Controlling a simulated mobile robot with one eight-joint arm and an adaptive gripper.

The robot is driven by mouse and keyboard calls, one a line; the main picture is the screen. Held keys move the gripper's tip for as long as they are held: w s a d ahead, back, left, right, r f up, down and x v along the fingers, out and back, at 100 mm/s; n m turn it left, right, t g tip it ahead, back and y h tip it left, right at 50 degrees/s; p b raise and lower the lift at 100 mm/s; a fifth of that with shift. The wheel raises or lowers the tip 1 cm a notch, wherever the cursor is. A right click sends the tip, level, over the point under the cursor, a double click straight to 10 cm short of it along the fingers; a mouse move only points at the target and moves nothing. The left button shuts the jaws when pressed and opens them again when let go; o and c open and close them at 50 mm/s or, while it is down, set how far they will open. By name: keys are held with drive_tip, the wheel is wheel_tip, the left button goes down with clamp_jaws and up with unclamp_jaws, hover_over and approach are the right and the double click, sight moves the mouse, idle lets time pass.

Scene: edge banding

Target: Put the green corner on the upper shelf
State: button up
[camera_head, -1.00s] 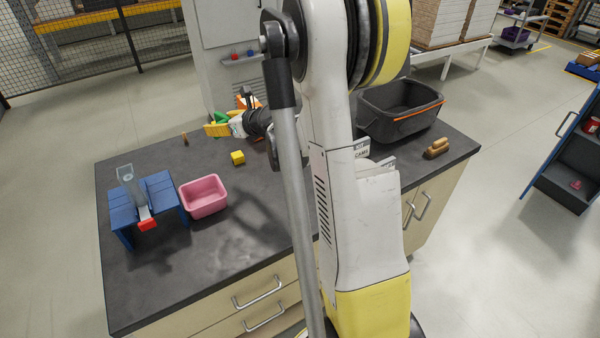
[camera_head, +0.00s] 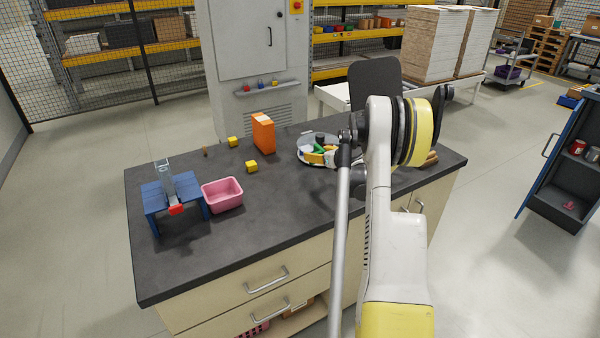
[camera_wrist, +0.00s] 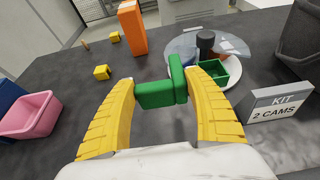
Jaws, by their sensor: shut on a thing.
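My gripper (camera_wrist: 163,92) has yellow ribbed fingers shut on the green corner (camera_wrist: 155,94), an L-shaped green block, in the wrist view. It holds the corner above the dark worktop. In the head view my gripper (camera_head: 318,157) appears small in front of the round tray (camera_head: 302,142), partly hidden by my arm. The blue cabinet (camera_head: 553,150) on the right stands open; its upper shelf (camera_head: 590,160) bears red cans, and a pink-red thing lies lower down.
An orange box (camera_head: 263,134), yellow cubes (camera_head: 251,166), a pink bin (camera_head: 222,194) and a blue stand (camera_head: 160,195) are on the worktop. Open floor separates worktop and cabinet.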

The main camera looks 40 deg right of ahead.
drive_tip(key=b, duration=0.2)
hover_over(298, 178)
wheel_tip(298, 178, down, 5)
drive_tip(key=shift+d+r, duration=0.15)
drive_tip(key=shift+f+b, duration=1.05)
drive_tip(key=shift+f, duration=0.9)
drive_tip(key=shift+f, duration=0.15)
drive_tip(key=o, duration=0.8)
drive_tip(key=shift+o, duration=0.2)
